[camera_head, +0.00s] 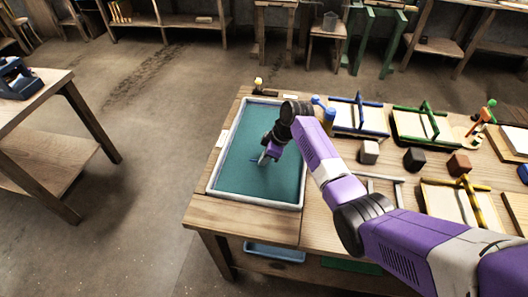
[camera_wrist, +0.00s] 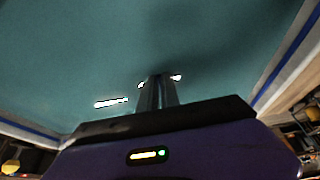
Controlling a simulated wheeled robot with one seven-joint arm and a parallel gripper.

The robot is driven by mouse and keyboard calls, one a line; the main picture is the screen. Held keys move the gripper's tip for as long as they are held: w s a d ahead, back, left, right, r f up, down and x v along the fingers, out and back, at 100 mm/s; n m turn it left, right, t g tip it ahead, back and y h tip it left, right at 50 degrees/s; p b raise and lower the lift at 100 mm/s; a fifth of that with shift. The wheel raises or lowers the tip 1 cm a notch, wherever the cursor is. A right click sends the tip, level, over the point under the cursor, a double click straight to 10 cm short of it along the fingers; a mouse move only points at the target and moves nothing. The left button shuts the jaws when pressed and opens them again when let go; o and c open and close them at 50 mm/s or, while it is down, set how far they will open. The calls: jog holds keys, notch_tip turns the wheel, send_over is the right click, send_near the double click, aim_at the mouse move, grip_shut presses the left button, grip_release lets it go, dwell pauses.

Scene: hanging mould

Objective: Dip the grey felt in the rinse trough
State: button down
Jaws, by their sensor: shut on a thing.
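The rinse trough (camera_head: 214,172) is a pale-rimmed tray filled with teal water, at the left end of the wooden table. It also shows in the wrist view, where its blue-striped wall (camera_wrist: 285,62) rises at the right. My gripper (camera_head: 264,158) points down inside the trough, near the middle of the water. In the wrist view the fingers of my gripper (camera_wrist: 157,82) are close together and reach the water surface, with bright glints around them. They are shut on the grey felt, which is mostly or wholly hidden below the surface.
To the right on the table stand a light block (camera_head: 368,151), a black block (camera_head: 413,159) and a brown block (camera_head: 458,164). Behind them are a blue frame (camera_head: 359,117) and a green frame (camera_head: 424,127). Another table (camera_head: 40,105) stands left, across open floor.

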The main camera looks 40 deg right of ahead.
jog(key=shift+w+d+f+b, duration=0.15)
jog(key=shift+w+d+b, duration=0.55)
jog(key=shift+b, duration=0.4)
jog(key=shift+w+d+b, duration=0.2)
jog(key=shift+d+b, duration=0.2)
jog(key=shift+d, duration=0.05)
jog(key=shift+r, duration=0.2)
jog(key=shift+s+a+r+p, duration=0.1)
jog(key=shift+s+a+p, duration=0.4)
jog(key=shift+p, duration=0.55)
jog(key=shift+s+a+p, duration=0.4)
jog(key=shift+a+p, duration=0.2)
jog(key=shift+a, duration=0.05)
